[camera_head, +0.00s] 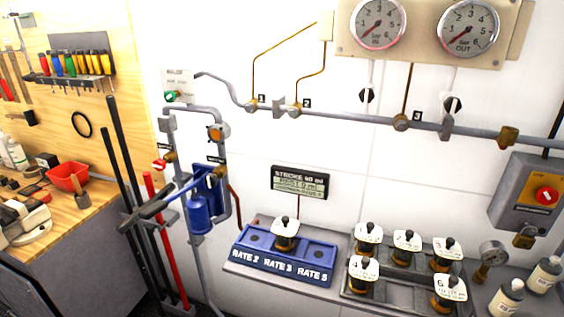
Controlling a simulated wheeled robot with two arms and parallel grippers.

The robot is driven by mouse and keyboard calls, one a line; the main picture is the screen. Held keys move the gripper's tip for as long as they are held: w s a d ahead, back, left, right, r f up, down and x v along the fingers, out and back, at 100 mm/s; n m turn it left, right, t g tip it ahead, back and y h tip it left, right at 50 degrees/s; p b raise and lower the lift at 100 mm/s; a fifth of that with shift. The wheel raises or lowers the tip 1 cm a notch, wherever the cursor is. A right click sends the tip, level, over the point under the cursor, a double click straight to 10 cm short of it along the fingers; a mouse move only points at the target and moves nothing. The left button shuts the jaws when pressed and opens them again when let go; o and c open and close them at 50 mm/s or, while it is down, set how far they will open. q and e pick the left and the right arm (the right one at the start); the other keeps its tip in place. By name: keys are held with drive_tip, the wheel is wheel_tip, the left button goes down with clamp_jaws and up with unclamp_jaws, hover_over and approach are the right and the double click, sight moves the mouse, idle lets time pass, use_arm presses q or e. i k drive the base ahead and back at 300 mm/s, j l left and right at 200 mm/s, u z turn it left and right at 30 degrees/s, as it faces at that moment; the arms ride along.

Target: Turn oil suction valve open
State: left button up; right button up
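A hand-pump assembly (202,195) with a blue body and a lever reaching to the lower left is on the left of the wall. Grey pipes loop above it. A valve with a red and white knob (159,164) is on the left pipe, under a small dark label (164,147) too small to read. A green knob (170,96) is higher up, below a white plate. An orange fitting (215,132) is on the right pipe. I cannot tell from the labels which of these is the oil suction valve, nor its setting. Neither gripper is in view.
Long dark bars (122,165) and a red bar (164,235) stand left of the pump. A wooden bench (85,212) with a red bin (67,177) is at far left. A blue rate tray (285,262) and several labelled white-topped pieces (406,241) are on the shelf at right.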

sight(160, 164)
drive_tip(key=i+j+u, duration=0.1)
drive_tip(key=j, duration=0.35)
drive_tip(key=i+j+u, duration=0.1)
drive_tip(key=i+j, duration=0.15)
drive_tip(key=j, duration=0.2)
drive_tip(key=i+j+u, duration=0.1)
drive_tip(key=j, duration=0.3)
drive_tip(key=i+j+u, duration=0.15)
drive_tip(key=i+j, duration=0.15)
drive_tip(key=i+j+u, duration=0.1)
drive_tip(key=i+j, duration=0.15)
drive_tip(key=j, duration=0.25)
